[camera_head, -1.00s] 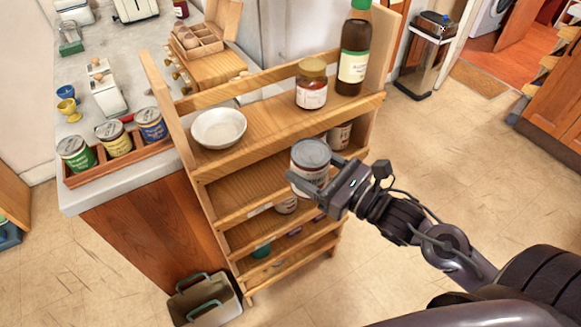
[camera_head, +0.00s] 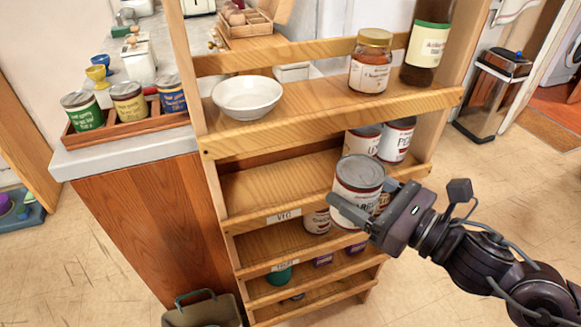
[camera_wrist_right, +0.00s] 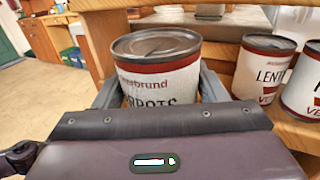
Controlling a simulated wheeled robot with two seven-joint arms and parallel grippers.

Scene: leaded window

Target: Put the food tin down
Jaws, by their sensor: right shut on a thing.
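The food tin (camera_head: 359,178) has a grey lid and a white and dark red label. My right gripper (camera_head: 362,208) is shut on it and holds it upright in front of the wooden shelf rack (camera_head: 330,126). In the right wrist view the tin (camera_wrist_right: 158,75) stands between the two fingers, its label partly reading "...rbrund". Its lower part is hidden by the gripper there. Two similar tins, one marked "LENT..." (camera_wrist_right: 262,68), stand on a shelf to its right. I cannot tell whether the held tin touches a shelf. My left gripper is not in view.
The second shelf (camera_head: 275,190) is bare on its left part. The top shelf holds a white bowl (camera_head: 247,97), a jar (camera_head: 370,62) and a bottle (camera_head: 428,45). Lower shelves hold more tins. A wooden tray with several tins (camera_head: 128,125) sits on the counter at left.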

